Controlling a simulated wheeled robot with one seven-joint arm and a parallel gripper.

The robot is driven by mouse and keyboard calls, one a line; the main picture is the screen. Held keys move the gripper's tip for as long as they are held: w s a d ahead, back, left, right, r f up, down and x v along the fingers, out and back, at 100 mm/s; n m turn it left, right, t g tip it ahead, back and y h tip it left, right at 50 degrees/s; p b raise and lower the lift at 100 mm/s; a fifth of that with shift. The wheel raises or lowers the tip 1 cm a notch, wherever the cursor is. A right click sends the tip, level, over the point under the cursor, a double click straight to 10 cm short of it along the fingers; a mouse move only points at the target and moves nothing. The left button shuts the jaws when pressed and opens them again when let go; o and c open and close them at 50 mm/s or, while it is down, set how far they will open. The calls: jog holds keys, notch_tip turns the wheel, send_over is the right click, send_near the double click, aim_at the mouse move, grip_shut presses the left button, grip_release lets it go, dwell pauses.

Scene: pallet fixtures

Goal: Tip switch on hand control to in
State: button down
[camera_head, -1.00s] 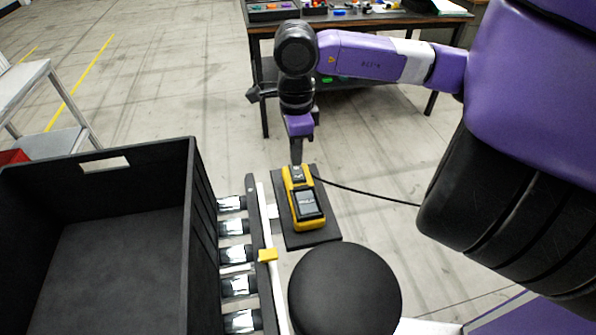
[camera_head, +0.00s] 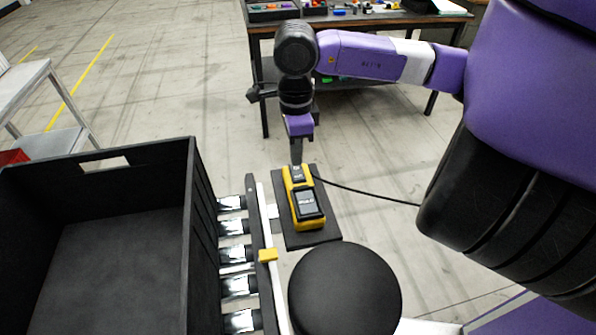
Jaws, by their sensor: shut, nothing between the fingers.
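The hand control (camera_head: 302,200) is a yellow and black box with a cable leaving its upper right side. It lies on a dark plate (camera_head: 322,236) beside the roller rail. A large black rocker fills its lower part, and a smaller dark switch (camera_head: 297,174) sits at its far end. My gripper (camera_head: 297,160) points down at that far end, shut and empty. Its tip is at or just above the small switch; I cannot tell whether it touches. The tip partly hides the far edge of the control.
A big black crate (camera_head: 193,215) stands at the left, by the rollers (camera_head: 236,254) and a rail with a yellow clip (camera_head: 267,255). A round black pad (camera_head: 345,292) is in front. A workbench (camera_head: 375,20) with small parts stands behind.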

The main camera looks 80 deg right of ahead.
jog(key=shift+f+b, duration=0.9)
jog(key=shift+b, duration=0.2)
dwell(0.6)
jog(key=shift+r, duration=0.15)
jog(key=shift+r+p, duration=0.95)
jog(key=shift+r, duration=2.45)
